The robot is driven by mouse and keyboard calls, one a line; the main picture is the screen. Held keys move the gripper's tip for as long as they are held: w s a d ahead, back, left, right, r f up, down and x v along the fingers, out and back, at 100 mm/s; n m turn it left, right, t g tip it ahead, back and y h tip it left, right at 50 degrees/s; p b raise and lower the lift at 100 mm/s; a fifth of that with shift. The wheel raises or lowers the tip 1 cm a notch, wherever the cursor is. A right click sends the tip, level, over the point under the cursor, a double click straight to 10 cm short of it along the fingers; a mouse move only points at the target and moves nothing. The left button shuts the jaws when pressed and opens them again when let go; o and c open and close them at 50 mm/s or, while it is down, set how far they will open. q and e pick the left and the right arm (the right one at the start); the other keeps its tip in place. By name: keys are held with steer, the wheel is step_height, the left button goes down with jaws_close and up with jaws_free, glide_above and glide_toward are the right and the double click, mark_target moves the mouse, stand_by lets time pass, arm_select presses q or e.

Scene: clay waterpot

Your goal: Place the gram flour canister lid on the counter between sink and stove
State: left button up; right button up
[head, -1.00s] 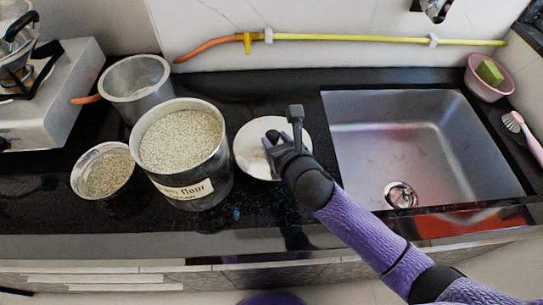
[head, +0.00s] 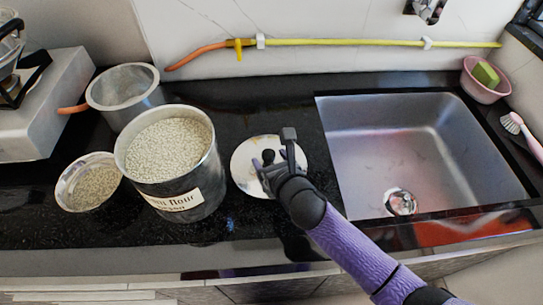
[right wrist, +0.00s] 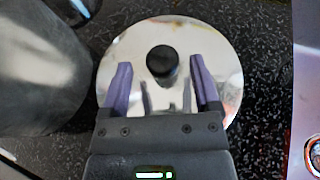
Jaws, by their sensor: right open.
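The round, shiny lid (head: 243,172) with a black knob lies flat on the black counter, between the gram flour canister (head: 180,203) and the sink. My right gripper (head: 268,162) is over the lid, near its knob. In the right wrist view, the lid (right wrist: 215,45) lies below my right gripper (right wrist: 162,85). The two purple fingers are spread apart, with the knob ahead between them and nothing gripped. The canister is open at the top and full of pale grains. My left gripper is not in view.
The steel sink (head: 400,140) is right of the lid. A steel pot (head: 125,93), a small bowl of grains (head: 90,182) and the stove (head: 45,110) are to the left. A yellow and orange hose (head: 340,41) runs along the wall. Bare counter lies behind the lid.

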steer(key=shift+d+r, duration=0.1)
steer(key=shift+r, duration=0.2)
arm_select(q)
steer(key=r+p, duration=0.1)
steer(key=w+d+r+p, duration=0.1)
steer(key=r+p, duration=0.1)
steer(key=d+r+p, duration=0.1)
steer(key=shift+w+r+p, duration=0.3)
steer(key=shift+p, duration=0.05)
arm_select(e)
steer(key=v, duration=1.1)
steer(key=shift+s, duration=0.4)
steer(key=shift+d+r, duration=0.1)
steer(key=shift+d, duration=0.15)
